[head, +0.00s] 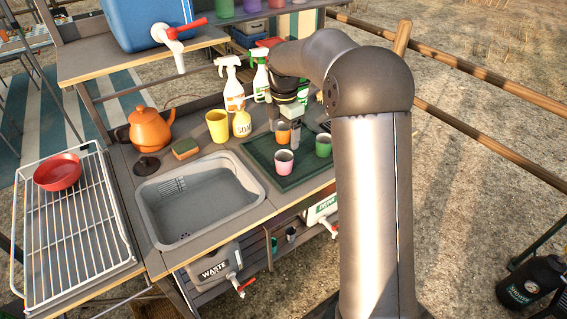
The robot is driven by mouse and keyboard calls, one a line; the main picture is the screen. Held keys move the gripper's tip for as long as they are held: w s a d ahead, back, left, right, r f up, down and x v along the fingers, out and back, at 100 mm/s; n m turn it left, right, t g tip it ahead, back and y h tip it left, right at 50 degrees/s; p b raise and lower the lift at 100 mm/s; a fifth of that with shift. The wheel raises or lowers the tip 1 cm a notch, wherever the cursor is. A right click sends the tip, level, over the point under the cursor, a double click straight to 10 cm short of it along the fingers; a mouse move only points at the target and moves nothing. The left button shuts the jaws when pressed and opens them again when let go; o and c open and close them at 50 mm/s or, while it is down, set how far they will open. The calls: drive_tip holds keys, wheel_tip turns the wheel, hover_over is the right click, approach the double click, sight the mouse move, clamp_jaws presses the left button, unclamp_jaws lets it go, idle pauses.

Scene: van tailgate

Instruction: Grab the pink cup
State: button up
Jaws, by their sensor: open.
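The pink cup (284,162) stands upright on the dark green tray (257,153), near the tray's front-left part. My gripper (288,125) is open and points down behind the pink cup, apart from it in the picture. An orange cup (283,136) stands just behind the pink cup, close to my gripper's fingers. I cannot tell whether the fingers touch the orange cup.
A grey sink basin (200,199) lies left of the tray. A soap bottle (241,123), a yellow cup (217,126) and spray bottles (231,84) stand behind. An orange kettle (150,130), a sponge (185,149) and a wire rack (80,235) with a red bowl (58,172) are further left.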

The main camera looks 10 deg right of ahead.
sight(284, 157)
wheel_tip(284, 157, down, 10)
drive_tip(key=shift+r+p, duration=0.1)
drive_tip(key=shift+p, duration=0.65)
drive_tip(key=c, duration=1.1)
